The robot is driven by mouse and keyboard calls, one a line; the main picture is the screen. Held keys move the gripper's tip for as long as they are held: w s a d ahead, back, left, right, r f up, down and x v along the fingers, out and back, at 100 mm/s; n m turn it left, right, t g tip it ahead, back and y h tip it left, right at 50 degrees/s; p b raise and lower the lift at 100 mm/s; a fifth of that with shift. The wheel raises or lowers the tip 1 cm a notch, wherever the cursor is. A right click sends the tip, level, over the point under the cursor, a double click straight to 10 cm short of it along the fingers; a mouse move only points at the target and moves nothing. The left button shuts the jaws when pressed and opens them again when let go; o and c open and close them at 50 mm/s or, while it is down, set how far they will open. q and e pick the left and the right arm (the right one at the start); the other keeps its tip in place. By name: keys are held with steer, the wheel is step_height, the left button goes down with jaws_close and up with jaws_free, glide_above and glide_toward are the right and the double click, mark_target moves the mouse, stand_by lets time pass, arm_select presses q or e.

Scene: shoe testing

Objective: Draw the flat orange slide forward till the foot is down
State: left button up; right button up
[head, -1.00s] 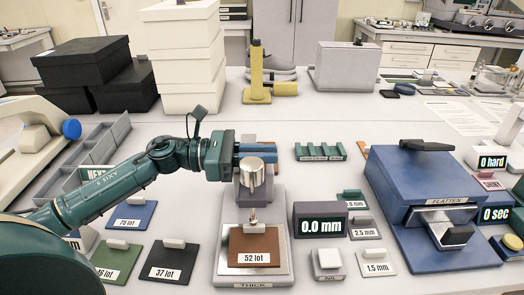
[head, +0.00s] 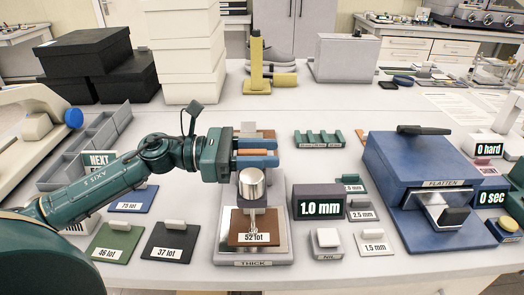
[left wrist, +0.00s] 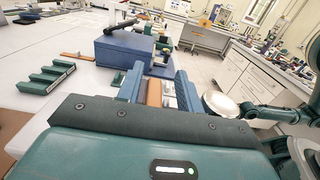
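The thickness gauge has a grey base (head: 223,245) marked THICK and a silver cylinder (head: 252,183) on a thin stem. The stem reaches down to a brown leather piece (head: 241,226) labelled 52 lot; the foot appears to rest on it. The display (head: 318,208) reads 1.0 mm. My left gripper (head: 256,153) is behind the cylinder, its blue fingers apart. The flat orange slide (head: 256,152) shows between them; in the left wrist view the slide (left wrist: 154,92) has gaps on both sides. A teal arm part, probably my right arm, shows at the right there; its fingers are unclear.
A blue FLATTEN press (head: 425,180) stands to the right. Swatches labelled 46 lot (head: 115,243) and 37 lot (head: 168,242) lie left of the gauge. A green slotted rack (head: 319,139) lies behind the display. Black boxes (head: 88,58) and white boxes (head: 185,55) are stacked behind.

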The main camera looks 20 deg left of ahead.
arm_select(q)
steer(key=shift+s+a+f+b, duration=0.2)
steer(key=shift+a+b, duration=0.15)
steer(key=shift+a, duration=0.25)
steer(key=b+v, duration=0.2)
steer(key=v, duration=1)
steer(key=shift+r+b, duration=0.2)
steer(key=shift+b, duration=0.2)
arm_select(e)
steer(key=shift+w+a+f+m, duration=0.15)
steer(key=shift+f+m, duration=0.25)
steer(key=shift+f, duration=0.6)
